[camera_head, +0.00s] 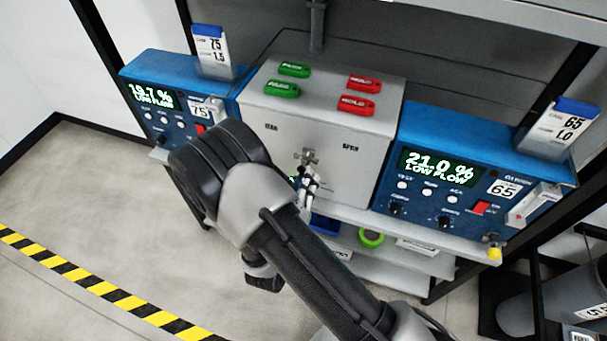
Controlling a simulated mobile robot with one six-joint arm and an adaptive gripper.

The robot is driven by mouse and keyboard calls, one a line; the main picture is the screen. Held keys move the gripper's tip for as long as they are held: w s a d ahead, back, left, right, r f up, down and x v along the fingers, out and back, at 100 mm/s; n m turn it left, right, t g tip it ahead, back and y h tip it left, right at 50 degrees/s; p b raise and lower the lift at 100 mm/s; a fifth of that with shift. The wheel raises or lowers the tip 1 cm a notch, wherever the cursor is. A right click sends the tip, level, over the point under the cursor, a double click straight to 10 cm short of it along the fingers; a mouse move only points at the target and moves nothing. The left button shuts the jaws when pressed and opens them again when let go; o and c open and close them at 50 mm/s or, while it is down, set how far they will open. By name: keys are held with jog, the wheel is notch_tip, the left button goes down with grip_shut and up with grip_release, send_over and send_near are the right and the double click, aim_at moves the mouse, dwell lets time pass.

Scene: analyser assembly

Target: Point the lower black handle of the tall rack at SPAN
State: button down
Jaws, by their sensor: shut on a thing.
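A grey box (372,116) stands in the middle of the rack. On its front is a small metal valve (307,157) between two labels, the right one reading SPAN (350,147). My gripper (308,180), partly behind my arm, is at the valve's lower side and shut on what appears to be the black handle there. The handle is hidden by the fingers, so its pointing direction cannot be told.
Blue analysers flank the box; the left one (147,75) reads 19.7 % LOW FLOW, the right one (483,130) 21.0 % LOW FLOW. Green tags (294,69) and red tags (364,84) lie on the box. A green ring (371,238) lies on a lower shelf. Floor at left is clear.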

jog(key=shift+s+d+r+n+p, duration=0.15)
jog(key=shift+r+n+p, duration=0.25)
jog(key=shift+n+p, duration=0.95)
jog(key=shift+d+r+n+p, duration=0.3)
jog(key=shift+n+p, duration=0.45)
jog(key=shift+n, duration=1.25)
jog(key=shift+s+d+r+n+p, duration=0.1)
jog(key=shift+r+n+p, duration=0.35)
jog(key=shift+n+p, duration=0.9)
jog(key=shift+n, duration=0.5)
jog(key=c, duration=1.6)
grip_release()
jog(key=v, duration=1.2)
